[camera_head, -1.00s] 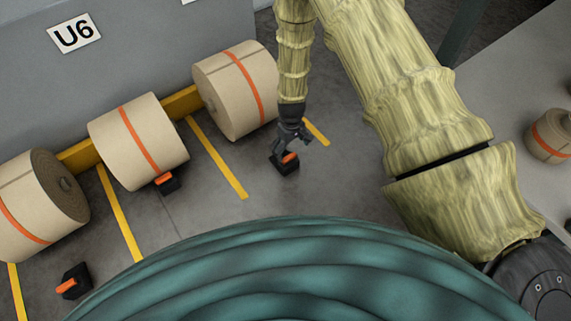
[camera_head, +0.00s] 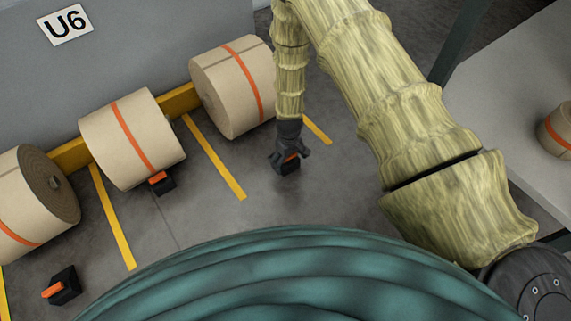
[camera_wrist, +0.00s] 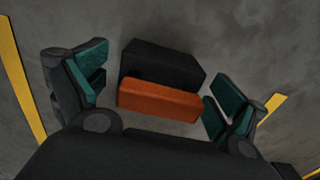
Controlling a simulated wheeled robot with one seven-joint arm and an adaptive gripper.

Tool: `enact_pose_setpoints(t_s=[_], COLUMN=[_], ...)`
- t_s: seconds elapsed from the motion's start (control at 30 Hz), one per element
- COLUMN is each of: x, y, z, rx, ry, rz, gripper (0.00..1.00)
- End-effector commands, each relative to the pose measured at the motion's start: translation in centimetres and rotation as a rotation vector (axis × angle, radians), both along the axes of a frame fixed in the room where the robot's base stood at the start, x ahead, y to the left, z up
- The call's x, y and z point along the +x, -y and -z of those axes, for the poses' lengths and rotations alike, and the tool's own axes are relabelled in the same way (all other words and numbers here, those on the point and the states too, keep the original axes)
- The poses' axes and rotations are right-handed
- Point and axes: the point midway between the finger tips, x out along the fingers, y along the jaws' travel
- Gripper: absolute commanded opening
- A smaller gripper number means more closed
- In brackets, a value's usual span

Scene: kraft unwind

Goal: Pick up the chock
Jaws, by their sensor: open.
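A black chock with an orange bar stands on the grey floor. In the wrist view, the chock's black body (camera_wrist: 165,66) and orange bar (camera_wrist: 160,100) lie between the two spread fingers of my gripper (camera_wrist: 155,92), with a gap on each side. In the head view, my gripper (camera_head: 289,160) is open and points down at this chock (camera_head: 290,168), which the fingers partly hide. Two other chocks of the same kind are on the floor, one (camera_head: 162,182) against the middle roll and one (camera_head: 62,287) at the lower left.
Three kraft paper rolls with orange bands, at the right (camera_head: 225,95), middle (camera_head: 118,150) and left (camera_head: 25,220), lie along a yellow rail (camera_head: 180,101) by a grey wall. Yellow lines (camera_head: 215,157) mark the floor. Another roll (camera_head: 560,130) sits on a grey surface (camera_head: 520,90) at right.

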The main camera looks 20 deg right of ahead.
Motion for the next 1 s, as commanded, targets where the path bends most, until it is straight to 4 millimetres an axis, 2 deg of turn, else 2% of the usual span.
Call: enact_pose_setpoints(t_s=[0.03,0.3,0.57,0.67,1.0], x=[0.04,0.02,0.01,0.04,0.06], y=[0.00,0.00,0.00,0.00,-0.02], z=[0.47,0.46,0.48,0.44,-0.20], rx=[0.000,0.000,0.000,0.000,0.000], ry=[0.001,0.000,0.000,0.001,0.001], rz=[0.000,-0.001,-0.001,-0.001,0.000], gripper=[0.96,0.95,0.47,0.38,0.38])
